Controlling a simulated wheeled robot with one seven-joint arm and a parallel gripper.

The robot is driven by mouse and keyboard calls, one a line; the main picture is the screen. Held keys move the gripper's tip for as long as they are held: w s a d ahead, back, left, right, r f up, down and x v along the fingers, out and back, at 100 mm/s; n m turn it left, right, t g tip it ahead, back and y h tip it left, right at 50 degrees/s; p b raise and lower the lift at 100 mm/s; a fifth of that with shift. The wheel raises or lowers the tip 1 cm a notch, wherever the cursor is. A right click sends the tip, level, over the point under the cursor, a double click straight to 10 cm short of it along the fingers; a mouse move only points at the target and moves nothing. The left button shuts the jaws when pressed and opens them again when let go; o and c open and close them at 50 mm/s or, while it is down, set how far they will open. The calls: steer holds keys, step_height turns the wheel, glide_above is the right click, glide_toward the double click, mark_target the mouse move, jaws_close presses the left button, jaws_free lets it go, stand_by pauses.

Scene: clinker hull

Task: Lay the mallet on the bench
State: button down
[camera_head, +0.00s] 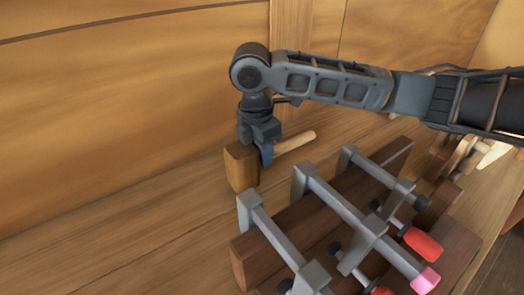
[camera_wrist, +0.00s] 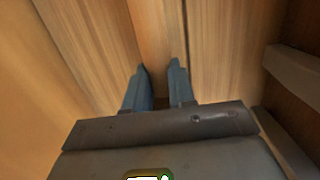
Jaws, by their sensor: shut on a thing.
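The wooden mallet has a blocky brown head (camera_head: 241,167) and a pale round handle (camera_head: 296,142) pointing right and away. My gripper (camera_head: 266,155) points down and is shut on the mallet where the handle meets the head. The mallet is at the bench top (camera_head: 150,225), behind the clamped boards; I cannot tell whether its head touches the wood. In the wrist view my gripper's two blue-grey fingers (camera_wrist: 158,78) show with brown wood between them, and the mallet is not clearly made out there.
Dark boards (camera_head: 300,222) held by several grey bar clamps (camera_head: 345,207), with red and pink ends, stand just in front of the mallet. A plank wall (camera_head: 130,100) rises behind. Other wooden tools (camera_head: 465,150) lie at the far right. The bench at left is clear.

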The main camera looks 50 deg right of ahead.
steer(key=shift+f, duration=0.1)
steer(key=c, duration=0.9)
jaws_free()
steer(key=shift+o, duration=0.2)
steer(key=r, duration=0.5)
steer(key=a+r, duration=0.1)
steer(key=r, duration=0.1)
steer(key=shift+w+r, duration=0.1)
steer(key=shift+r, duration=0.25)
